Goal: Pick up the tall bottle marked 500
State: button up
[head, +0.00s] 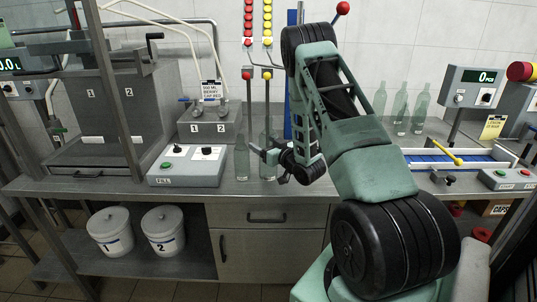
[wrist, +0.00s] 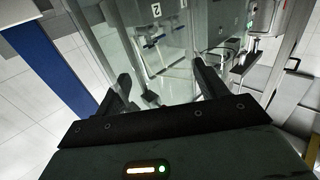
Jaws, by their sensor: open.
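A tall clear glass bottle (head: 267,138) stands upright on the counter left of my arm; no 500 mark is readable on it. A second, shorter-looking clear bottle (head: 242,160) stands just left of it. My gripper (head: 266,164) is open at the tall bottle, low on its body, and partly covers it. In the wrist view my gripper (wrist: 164,75) has its two dark fingers spread, with clear glass (wrist: 165,55) showing between and beyond them. I cannot tell whether either finger touches the glass.
A grey fill box (head: 187,180) sits left of the bottles, with a second control block (head: 210,125) behind it. Several clear bottles (head: 400,110) stand right of my arm. A blue post (head: 290,110) rises behind my gripper.

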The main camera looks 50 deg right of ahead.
jog(key=c, duration=0.9)
jog(key=shift+r, duration=0.15)
jog(key=shift+c, duration=0.2)
